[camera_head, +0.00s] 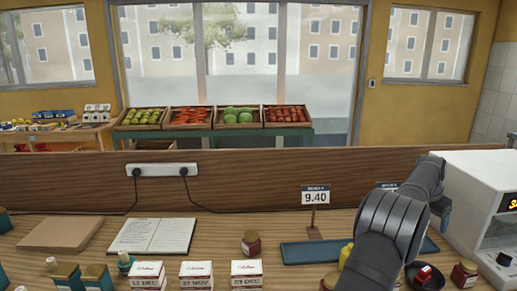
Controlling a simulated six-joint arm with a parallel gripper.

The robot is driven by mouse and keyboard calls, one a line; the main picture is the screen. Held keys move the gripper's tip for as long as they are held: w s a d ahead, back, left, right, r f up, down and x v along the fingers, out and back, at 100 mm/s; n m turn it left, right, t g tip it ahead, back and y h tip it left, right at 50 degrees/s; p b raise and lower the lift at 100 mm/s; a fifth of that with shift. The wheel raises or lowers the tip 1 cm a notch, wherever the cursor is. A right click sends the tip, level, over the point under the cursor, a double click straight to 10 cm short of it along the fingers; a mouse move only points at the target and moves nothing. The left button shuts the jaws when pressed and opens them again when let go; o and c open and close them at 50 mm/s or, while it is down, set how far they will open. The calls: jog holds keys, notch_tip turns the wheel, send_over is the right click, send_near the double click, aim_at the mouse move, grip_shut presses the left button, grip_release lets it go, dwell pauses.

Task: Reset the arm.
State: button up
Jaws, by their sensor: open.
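My arm (392,225) rises from the bottom right in dark grey links, bends at the top and comes back down beside the white machine. Its jaws do not show; I cannot make out my gripper in this view. The bent part of my arm is close to the left side of the white machine (473,185), and I cannot tell whether they touch. The arm hides part of a long blue tray (310,252) on the wooden counter (225,225).
A price sign reading 9.40 (315,196) stands behind the tray. A jar (251,243), several date-marked boxes (194,275), an open book (153,236), a board (60,233) and a wall socket strip (162,170) lie left. A dark dish (411,277) is right. Mid-left counter is partly clear.

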jog(key=shift+w+d+f+m, duration=0.1)
jog(key=shift+d+f+m, duration=0.05)
jog(key=shift+d, duration=0.35)
jog(key=shift+d+f+m, duration=0.1)
jog(key=shift+d+m, duration=0.05)
jog(key=shift+d, duration=0.3)
jog(key=shift+a, duration=0.1)
jog(key=s+a+r+n+t, duration=0.1)
jog(key=s+a+n, duration=0.2)
jog(key=a, duration=0.9)
jog(key=shift+s+a+r+n+y, duration=0.25)
jog(key=shift+s+a+n+y, duration=0.05)
jog(key=shift+s+a, duration=0.15)
jog(key=shift+d, duration=0.1)
